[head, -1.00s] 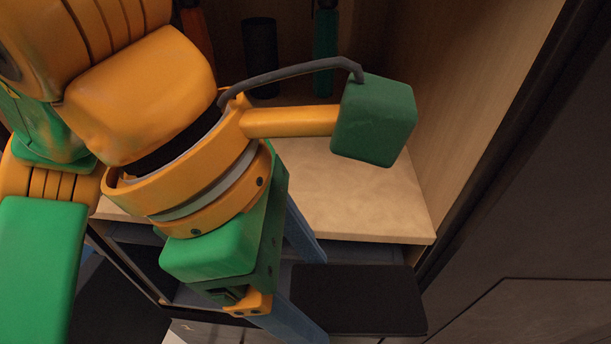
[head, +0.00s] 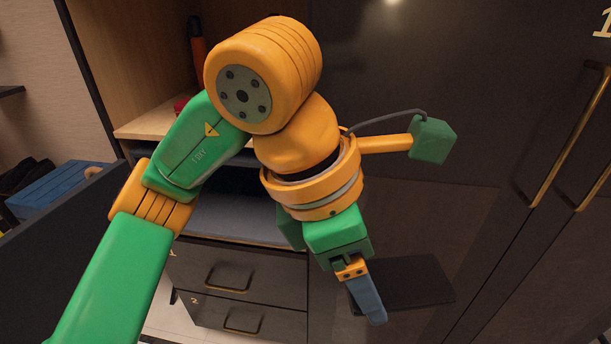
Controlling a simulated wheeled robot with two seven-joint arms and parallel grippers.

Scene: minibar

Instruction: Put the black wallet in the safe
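The black wallet (head: 415,282) is a flat dark slab at the lower middle right, held out in front of a dark cabinet panel. My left gripper (head: 370,305) points down with one blue finger in front of the wallet; it appears shut on it, the other finger being hidden. An open compartment with a grey floor (head: 235,218) lies left of the gripper, below a wooden shelf; it may be the safe, but my arm hides much of it. My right gripper is out of view.
Drawers with handles, marked 1 (head: 235,272) and 2 (head: 240,317), are below the compartment. An open dark door or panel (head: 60,255) stands at the left. Tall dark cabinet doors with gold handles (head: 568,140) are at the right. A blue item (head: 60,188) sits far left.

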